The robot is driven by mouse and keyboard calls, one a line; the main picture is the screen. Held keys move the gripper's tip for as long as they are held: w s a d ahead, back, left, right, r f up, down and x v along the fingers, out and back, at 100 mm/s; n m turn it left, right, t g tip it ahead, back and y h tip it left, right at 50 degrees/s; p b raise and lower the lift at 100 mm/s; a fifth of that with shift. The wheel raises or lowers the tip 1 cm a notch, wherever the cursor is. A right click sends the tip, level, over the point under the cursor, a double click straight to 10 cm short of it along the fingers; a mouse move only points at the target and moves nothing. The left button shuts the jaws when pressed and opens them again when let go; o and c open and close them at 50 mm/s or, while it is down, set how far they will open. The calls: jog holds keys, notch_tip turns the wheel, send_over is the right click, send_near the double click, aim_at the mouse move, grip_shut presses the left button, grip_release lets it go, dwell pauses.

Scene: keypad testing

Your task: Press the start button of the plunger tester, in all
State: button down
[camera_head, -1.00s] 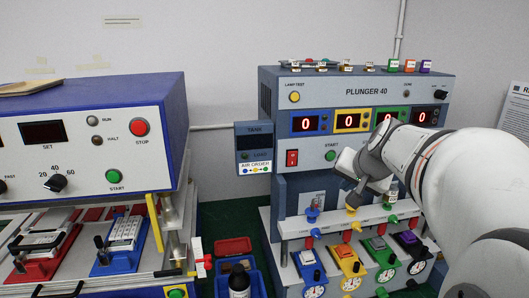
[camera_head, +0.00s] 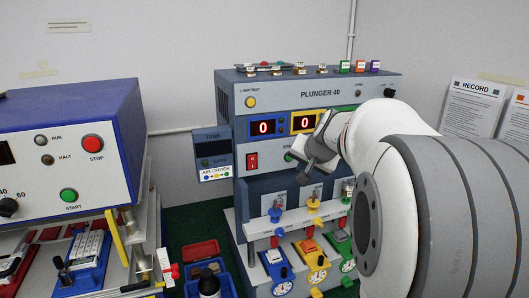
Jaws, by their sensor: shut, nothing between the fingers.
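The plunger tester (camera_head: 287,95) is a grey-blue cabinet marked PLUNGER 40. Its green start button (camera_head: 288,157) shows on the front panel, right of the red switch (camera_head: 252,161) and below the red displays. It is partly hidden by my gripper. My gripper (camera_head: 304,176) is shut and empty, in front of the panel just right of and below the button in the picture. I cannot tell whether it touches the panel. My arm hides the right part of the panel.
Blue, yellow and green plunger stations (camera_head: 311,251) stand below the panel. Another tester (camera_head: 60,150) with its own green START button (camera_head: 69,195) stands at left. A tank box (camera_head: 212,150) and a blue bin (camera_head: 226,284) lie between them.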

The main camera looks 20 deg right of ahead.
jog(key=shift+w+p, duration=0.35)
jog(key=shift+w, duration=1.45)
jog(key=shift+w, duration=0.1)
dwell(0.6)
jog(key=shift+w, duration=0.3)
